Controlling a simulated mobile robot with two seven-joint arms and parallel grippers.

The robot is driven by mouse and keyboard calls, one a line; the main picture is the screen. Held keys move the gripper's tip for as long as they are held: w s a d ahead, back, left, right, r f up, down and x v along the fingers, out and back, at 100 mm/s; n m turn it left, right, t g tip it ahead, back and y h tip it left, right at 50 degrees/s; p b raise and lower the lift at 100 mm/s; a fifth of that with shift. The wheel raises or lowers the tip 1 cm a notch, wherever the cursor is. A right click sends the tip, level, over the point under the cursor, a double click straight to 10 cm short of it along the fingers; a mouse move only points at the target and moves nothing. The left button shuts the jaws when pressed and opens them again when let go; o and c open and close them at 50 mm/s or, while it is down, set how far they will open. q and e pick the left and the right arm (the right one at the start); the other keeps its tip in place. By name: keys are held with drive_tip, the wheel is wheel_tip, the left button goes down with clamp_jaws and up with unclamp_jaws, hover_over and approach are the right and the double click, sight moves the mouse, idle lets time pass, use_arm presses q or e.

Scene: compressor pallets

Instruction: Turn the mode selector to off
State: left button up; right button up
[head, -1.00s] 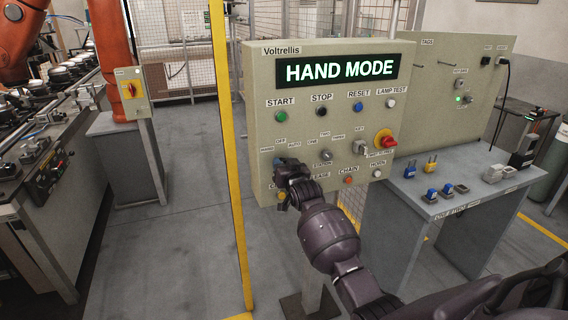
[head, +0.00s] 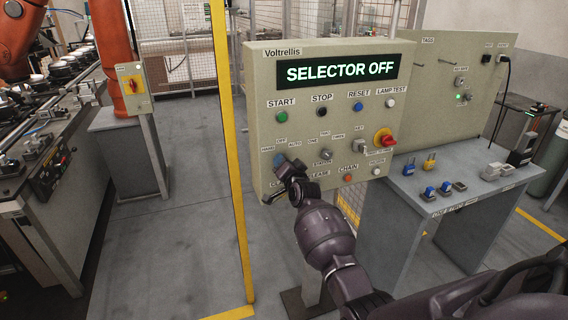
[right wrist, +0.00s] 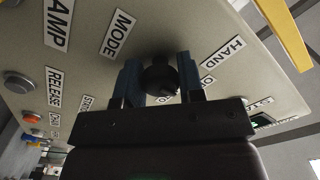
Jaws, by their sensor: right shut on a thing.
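The control panel (head: 262,110) stands in the middle of the head view, and its display (head: 338,70) reads SELECTOR OFF. The mode selector is a dark round knob (right wrist: 159,78) in the right wrist view, by the MODE (right wrist: 118,33) and HAND (right wrist: 223,52) labels. My right gripper (head: 281,163) is at the panel's lower left, and in the wrist view its blue fingers (right wrist: 160,82) are shut on the knob, one on each side. The gripper hides most of the knob in the head view. My left gripper is not in view.
A grey table (head: 410,195) with padlocks (head: 430,162) stands right. A yellow post (head: 229,150) rises close to the panel's left.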

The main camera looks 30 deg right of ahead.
idle(0.4)
drive_tip(key=o, duration=0.9)
drive_tip(key=v, duration=1)
drive_tip(key=shift+s, duration=0.4)
